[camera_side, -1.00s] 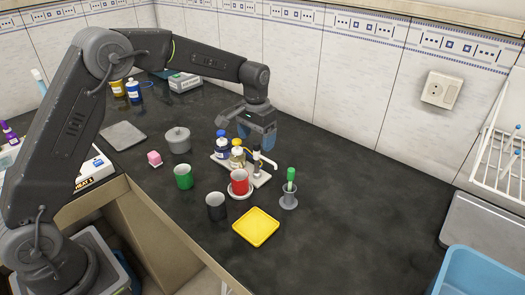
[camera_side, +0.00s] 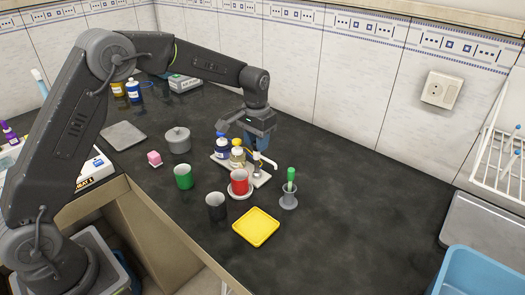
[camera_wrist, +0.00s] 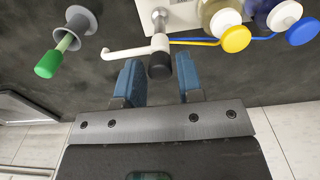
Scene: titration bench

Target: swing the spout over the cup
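The spout (camera_wrist: 125,51) is a white bent tube on a short post with a black knob (camera_wrist: 160,66) on top. In the side view the post (camera_side: 257,158) stands at the right end of a white base plate (camera_side: 262,181), and the spout points right, away from the red cup. The red cup (camera_side: 239,181) sits on a white saucer (camera_side: 240,196) in front of the plate; I cannot make it out in the wrist view. My gripper (camera_wrist: 157,78) is open, its two blue fingers on either side of the knob, with gaps showing. It hangs just behind the post in the side view (camera_side: 262,142).
A blue-capped bottle (camera_side: 221,150) and a yellow-capped bottle (camera_side: 237,157) stand on the plate, left of the post. A grey holder with a green-topped stick (camera_side: 289,195) stands to the right. Green (camera_side: 183,177) and black (camera_side: 216,207) cups and a yellow tray (camera_side: 256,227) are nearby.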

